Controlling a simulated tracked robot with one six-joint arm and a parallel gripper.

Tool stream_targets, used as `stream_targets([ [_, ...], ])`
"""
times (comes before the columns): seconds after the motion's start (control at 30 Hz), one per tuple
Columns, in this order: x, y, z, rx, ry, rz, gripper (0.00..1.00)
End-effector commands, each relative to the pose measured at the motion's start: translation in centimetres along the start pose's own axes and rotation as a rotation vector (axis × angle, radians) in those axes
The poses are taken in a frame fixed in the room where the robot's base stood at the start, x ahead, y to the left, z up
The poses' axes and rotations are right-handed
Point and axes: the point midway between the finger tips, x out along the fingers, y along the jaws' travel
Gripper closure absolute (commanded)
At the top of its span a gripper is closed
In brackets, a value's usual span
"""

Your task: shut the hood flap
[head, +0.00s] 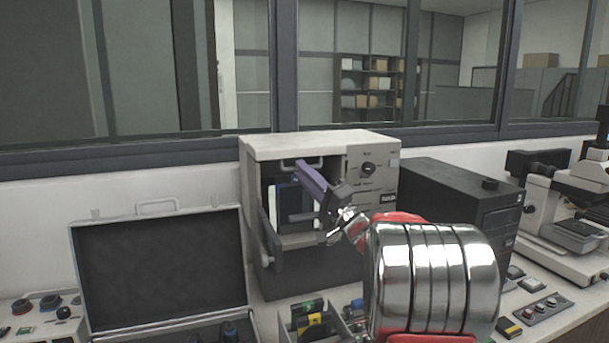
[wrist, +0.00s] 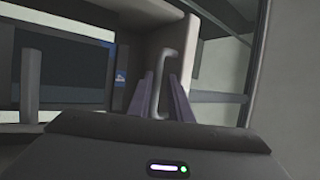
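The mounting press (head: 320,143) is a pale grey box with a dark base, standing on the bench at the centre of the head view. Its front is open, showing a dark recess. A pale bar handle (head: 302,162) shows just under the top front edge; the outline of the hood flap around it is hard to make out. My gripper (head: 312,178), with purple fingers, is in front of this upper opening. In the wrist view the curved handle (wrist: 161,82) appears between the two spread fingertips (wrist: 162,98). Whether a finger touches it cannot be told.
An open black-lined case (head: 160,270) stands left of the press. A black box (head: 450,195) and a microscope (head: 565,215) stand to the right. A small bin with coloured parts (head: 310,318) sits in front. The bench is crowded.

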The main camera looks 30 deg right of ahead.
Motion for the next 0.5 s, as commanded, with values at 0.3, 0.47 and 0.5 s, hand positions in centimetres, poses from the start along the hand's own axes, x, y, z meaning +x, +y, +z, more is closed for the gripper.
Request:
stream_targets([
  [0.3, 0.18, -0.01, -0.04, 0.000, 0.001, 0.000, 0.82],
  [0.47, 0.17, -0.02, -0.04, 0.000, 0.001, 0.000, 0.93],
  [0.5, 0.16, -0.02, -0.05, 0.000, 0.001, 0.000, 0.96],
])
